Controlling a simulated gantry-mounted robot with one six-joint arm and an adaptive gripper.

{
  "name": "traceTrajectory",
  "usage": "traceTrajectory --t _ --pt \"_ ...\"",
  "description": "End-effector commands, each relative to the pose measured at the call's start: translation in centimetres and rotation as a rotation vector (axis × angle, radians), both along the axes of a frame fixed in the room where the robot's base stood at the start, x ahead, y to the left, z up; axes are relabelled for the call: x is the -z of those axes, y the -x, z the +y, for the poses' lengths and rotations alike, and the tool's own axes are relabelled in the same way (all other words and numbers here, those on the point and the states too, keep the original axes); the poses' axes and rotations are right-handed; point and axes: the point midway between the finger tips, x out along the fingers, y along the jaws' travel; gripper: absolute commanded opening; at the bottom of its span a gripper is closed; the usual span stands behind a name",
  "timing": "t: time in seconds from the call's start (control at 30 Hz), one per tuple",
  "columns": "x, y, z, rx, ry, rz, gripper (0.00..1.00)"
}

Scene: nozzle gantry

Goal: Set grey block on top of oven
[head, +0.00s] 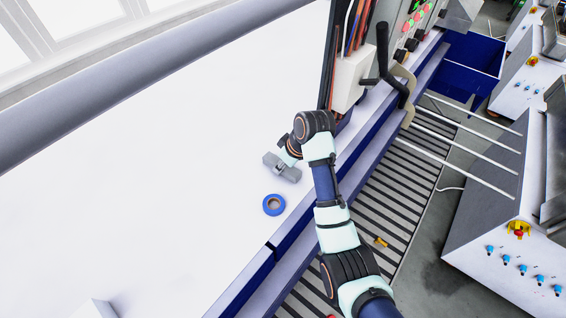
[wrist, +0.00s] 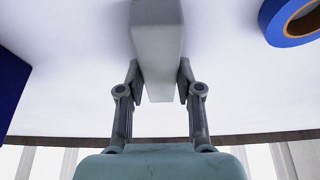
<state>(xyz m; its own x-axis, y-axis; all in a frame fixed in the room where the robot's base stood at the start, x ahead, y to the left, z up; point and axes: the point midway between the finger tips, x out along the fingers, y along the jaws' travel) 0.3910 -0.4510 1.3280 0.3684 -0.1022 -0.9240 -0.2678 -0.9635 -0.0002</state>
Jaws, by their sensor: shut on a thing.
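The grey block (wrist: 158,45) is a pale, long rectangular piece in the middle of the wrist view. My gripper (wrist: 159,80) is shut on it, one finger on each side. In the head view my gripper (head: 282,165) is at the end of my arm, low over a broad white surface (head: 170,150). The block is hard to tell from the grey fingers there. I cannot tell whether it touches the surface. I cannot tell for sure which part in view is the oven.
A blue tape roll (head: 273,205) lies on the white surface near my gripper; it also shows in the wrist view (wrist: 288,22). A panel with cables and a black handle (head: 384,62) stands behind. The white surface's left side is largely clear; its right edge borders a slatted conveyor (head: 412,185).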

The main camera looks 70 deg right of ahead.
Motion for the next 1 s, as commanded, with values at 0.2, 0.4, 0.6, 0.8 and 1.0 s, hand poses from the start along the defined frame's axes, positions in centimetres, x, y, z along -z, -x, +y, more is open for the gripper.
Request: traceTrajectory --t 0.2,0.4,0.6,0.8,1.0 --pt "0.0 -0.1 -0.1 0.000 0.003 -0.003 0.00" --pt "0.4 0.0 0.0 0.000 0.000 0.000 0.55" --pt "0.4 0.0 0.0 0.000 0.000 0.000 0.60" --pt "-0.4 0.0 0.0 -0.001 0.002 -0.002 0.60" --pt "-4.1 0.0 0.6 -0.012 0.003 -0.002 0.60"
